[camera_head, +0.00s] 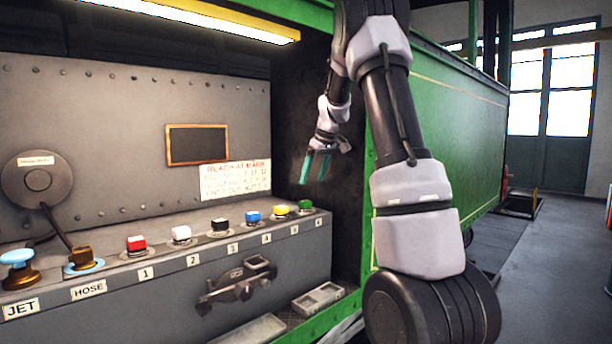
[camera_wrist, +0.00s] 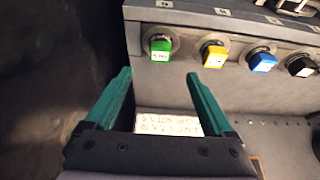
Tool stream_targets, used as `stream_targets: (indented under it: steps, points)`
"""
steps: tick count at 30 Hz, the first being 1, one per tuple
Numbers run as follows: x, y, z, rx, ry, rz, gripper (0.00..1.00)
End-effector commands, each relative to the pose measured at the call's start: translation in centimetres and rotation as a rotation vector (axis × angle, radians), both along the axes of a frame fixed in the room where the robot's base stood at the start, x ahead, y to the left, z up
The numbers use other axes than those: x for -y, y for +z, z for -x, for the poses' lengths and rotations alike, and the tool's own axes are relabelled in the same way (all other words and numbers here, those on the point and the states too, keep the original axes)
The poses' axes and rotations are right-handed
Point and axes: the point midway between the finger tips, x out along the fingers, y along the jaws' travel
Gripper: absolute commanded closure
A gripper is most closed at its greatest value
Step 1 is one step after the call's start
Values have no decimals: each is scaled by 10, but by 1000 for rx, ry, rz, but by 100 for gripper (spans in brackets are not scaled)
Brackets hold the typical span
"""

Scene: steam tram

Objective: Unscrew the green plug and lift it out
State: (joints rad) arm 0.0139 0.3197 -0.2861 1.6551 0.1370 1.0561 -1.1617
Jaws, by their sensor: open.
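The green plug (camera_head: 305,206) sits at the right end of a row of coloured plugs on top of the grey console (camera_head: 305,240). In the wrist view the green plug (camera_wrist: 160,46) stands in its round socket, beyond the fingertips and between their lines. My gripper (camera_head: 315,167) hangs above and behind the green plug, with teal fingers pointing down. The wrist view shows my gripper (camera_wrist: 158,75) open and empty, apart from the plug. No part of the plug is hidden by the fingers.
Yellow (camera_head: 281,212), blue (camera_head: 253,217), black (camera_head: 220,225), white (camera_head: 181,234) and red (camera_head: 136,244) plugs stand left of the green one. A blue knob (camera_head: 17,258) and hose fitting (camera_head: 80,260) are further left. A riveted wall (camera_head: 110,120) rises behind; a dark side wall stands close right.

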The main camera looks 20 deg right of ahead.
Motion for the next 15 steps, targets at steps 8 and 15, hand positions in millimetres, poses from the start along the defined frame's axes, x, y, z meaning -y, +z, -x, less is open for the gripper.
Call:
stream_targets:
  steps: [8, 15]
  points:
    - [-5, -34, -13, -4, 3, 2, 13]
    - [-11, -74, -27, -3, 0, 0, 13]
